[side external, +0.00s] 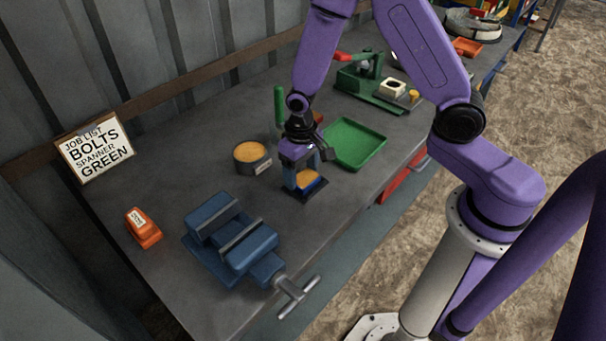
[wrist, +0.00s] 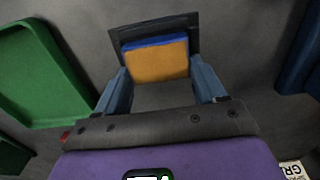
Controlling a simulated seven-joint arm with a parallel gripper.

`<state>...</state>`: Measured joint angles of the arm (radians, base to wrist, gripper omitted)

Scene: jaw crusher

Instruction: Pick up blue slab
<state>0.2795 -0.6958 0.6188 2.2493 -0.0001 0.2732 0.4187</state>
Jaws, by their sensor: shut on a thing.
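The blue slab (side external: 317,187) shows as a blue edge beside an orange face. In the wrist view the blue slab (wrist: 155,42) is a blue strip along the far side of the orange face (wrist: 160,65). A dark square holder (wrist: 180,22) frames it at the far side. My gripper (wrist: 158,72) has one blue-grey finger on each side of the orange-and-blue piece and is shut on it. In the side view my gripper (side external: 304,176) points down over the dark holder. I cannot tell whether the slab is lifted clear.
A green tray (side external: 355,144) lies just right of my gripper. A round tin with an orange top (side external: 252,155) stands to the left. A blue vise (side external: 232,240) is nearer the camera, with an orange block (side external: 143,227) beside it. Bare bench lies between.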

